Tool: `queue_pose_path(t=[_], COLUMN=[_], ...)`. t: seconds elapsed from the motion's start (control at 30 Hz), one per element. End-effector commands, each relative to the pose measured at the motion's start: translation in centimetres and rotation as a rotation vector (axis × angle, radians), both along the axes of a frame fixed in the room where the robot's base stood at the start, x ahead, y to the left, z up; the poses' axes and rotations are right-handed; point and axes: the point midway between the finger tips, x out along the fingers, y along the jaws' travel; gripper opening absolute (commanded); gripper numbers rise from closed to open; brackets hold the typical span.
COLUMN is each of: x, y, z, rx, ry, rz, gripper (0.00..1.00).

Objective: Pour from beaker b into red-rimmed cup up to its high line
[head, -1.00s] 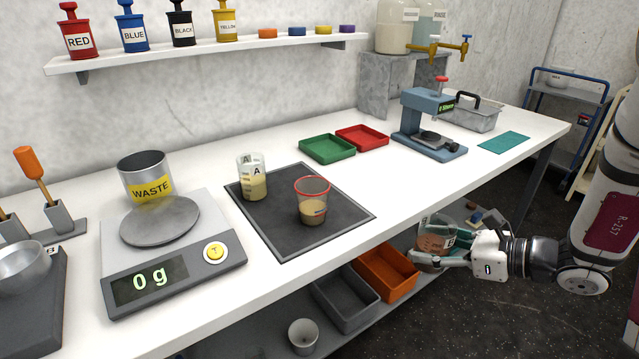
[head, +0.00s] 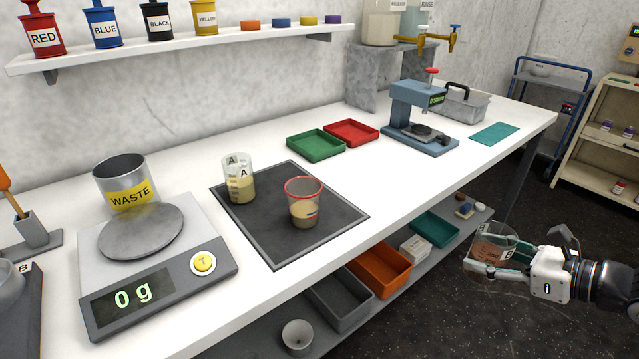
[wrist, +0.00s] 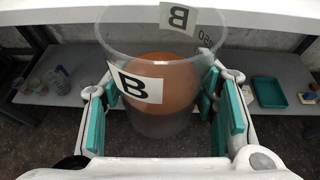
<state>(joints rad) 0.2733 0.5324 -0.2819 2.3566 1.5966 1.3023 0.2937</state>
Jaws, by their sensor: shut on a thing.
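Beaker b (head: 493,252) is clear, labelled B and holds a brown-orange liquid. My gripper (head: 497,262) is shut on it, off the bench's front edge at the right of the head view. In the wrist view, beaker b (wrist: 150,95) stands between the teal finger pads of my gripper (wrist: 160,112). The red-rimmed cup (head: 304,203) stands on the dark mat (head: 267,240) with some tan liquid in its lower part. Coloured marks show on its side, but which is the high line is too small to tell.
Beaker A (head: 239,178) stands on the mat left of the cup. A scale (head: 155,262) reading 0 g and a WASTE can (head: 125,184) are further left. Green (head: 316,145) and red (head: 351,132) trays and a blue press (head: 418,112) stand behind. The shelf below holds bins.

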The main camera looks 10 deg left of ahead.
Motion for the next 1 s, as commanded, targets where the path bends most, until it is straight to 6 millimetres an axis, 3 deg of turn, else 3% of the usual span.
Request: queue_pose_path(t=[0.57,1.0], x=[-0.2,-1.9], y=[2.9,8.6], z=[0.5,1.2], rx=[-0.021,-0.035], ry=[0.006,0.006], rz=[0.068,0.173], gripper=[0.17,0.17])
